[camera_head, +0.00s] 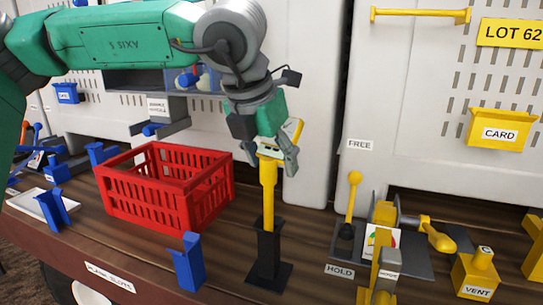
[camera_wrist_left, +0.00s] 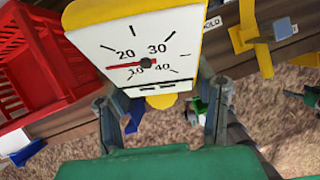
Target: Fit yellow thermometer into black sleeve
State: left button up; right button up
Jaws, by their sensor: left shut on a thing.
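The yellow thermometer (camera_head: 268,192) stands roughly upright in the head view, its stem pointing down. In the left wrist view its white dial face (camera_wrist_left: 140,50) shows a red needle. My left gripper (camera_head: 277,153) is shut on the thermometer's upper part, which it partly hides; the fingers (camera_wrist_left: 160,110) also show in the left wrist view. The black sleeve (camera_head: 268,252) stands on its flat base near the table's front, directly below. The stem's lower end overlaps the sleeve's top opening; how deep it sits is unclear. My right gripper is not in view.
A red crate (camera_head: 150,200) stands left of the sleeve and a blue holder (camera_head: 188,262) stands close by. To the right are a grey HOLD plate (camera_head: 415,262) with yellow parts and a yellow VENT box (camera_head: 474,277). White panels (camera_head: 310,100) rise behind.

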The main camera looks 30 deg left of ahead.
aim_at(271, 177)
pick_arm(q)
jog(key=shift+f+b, duration=1)
jog(key=shift+f, duration=1)
jog(key=o, duration=1.7)
jog(key=shift+r, duration=0.1)
jog(key=shift+s+r, duration=0.15)
jog(key=shift+r, duration=0.2)
jog(key=v, duration=1.1)
jog(key=shift+s+f, duration=0.1)
